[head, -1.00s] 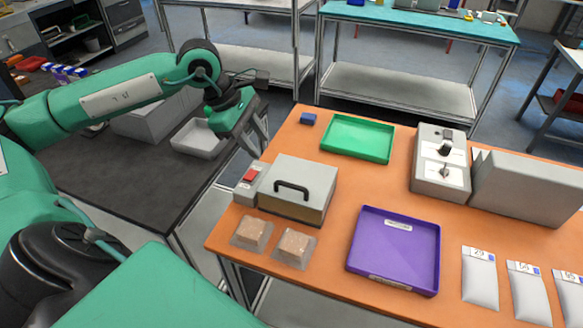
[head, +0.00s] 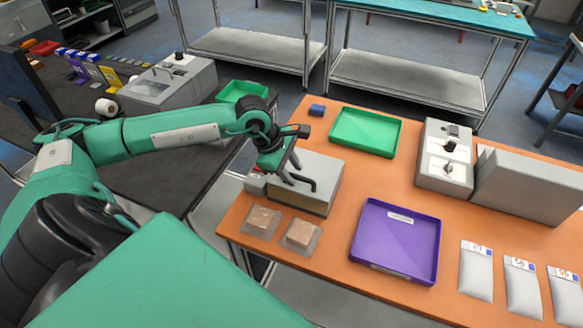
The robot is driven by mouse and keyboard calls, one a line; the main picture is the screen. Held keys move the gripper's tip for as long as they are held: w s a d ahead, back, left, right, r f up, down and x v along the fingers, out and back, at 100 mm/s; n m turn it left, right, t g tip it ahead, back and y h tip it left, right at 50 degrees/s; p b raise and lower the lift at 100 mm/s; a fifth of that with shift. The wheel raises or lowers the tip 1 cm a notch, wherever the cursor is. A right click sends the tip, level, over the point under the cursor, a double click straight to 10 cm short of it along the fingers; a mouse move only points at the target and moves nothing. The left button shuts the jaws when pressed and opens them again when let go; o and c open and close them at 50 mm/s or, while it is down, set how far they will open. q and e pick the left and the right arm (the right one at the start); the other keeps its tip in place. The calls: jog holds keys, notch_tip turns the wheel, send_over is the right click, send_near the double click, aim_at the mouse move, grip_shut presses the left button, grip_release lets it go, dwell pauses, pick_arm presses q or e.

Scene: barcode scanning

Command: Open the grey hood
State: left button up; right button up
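The grey hood (head: 322,172) is the box-shaped lid with a black handle (head: 303,181) on the orange table, and it is down. A brown base edge shows under it. My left gripper (head: 293,176) is over the left part of the hood, close to the handle, pointing down. Its two fingers look apart, with nothing seen between them. Whether a finger touches the handle or the hood cannot be told. The small grey box with a red switch (head: 257,172), left of the hood, is partly covered by the gripper. My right gripper is out of view.
Two clear packs with brown contents (head: 262,221) lie in front of the hood. A purple tray (head: 372,236) is to the right, a green tray (head: 394,141) behind. A grey device with knobs (head: 431,170) and several white pouches (head: 476,272) are farther right.

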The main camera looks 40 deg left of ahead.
pick_arm(q)
jog(key=shift+c, duration=0.2)
grip_shut()
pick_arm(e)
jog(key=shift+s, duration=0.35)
pick_arm(q)
jog(key=shift+r, duration=0.1)
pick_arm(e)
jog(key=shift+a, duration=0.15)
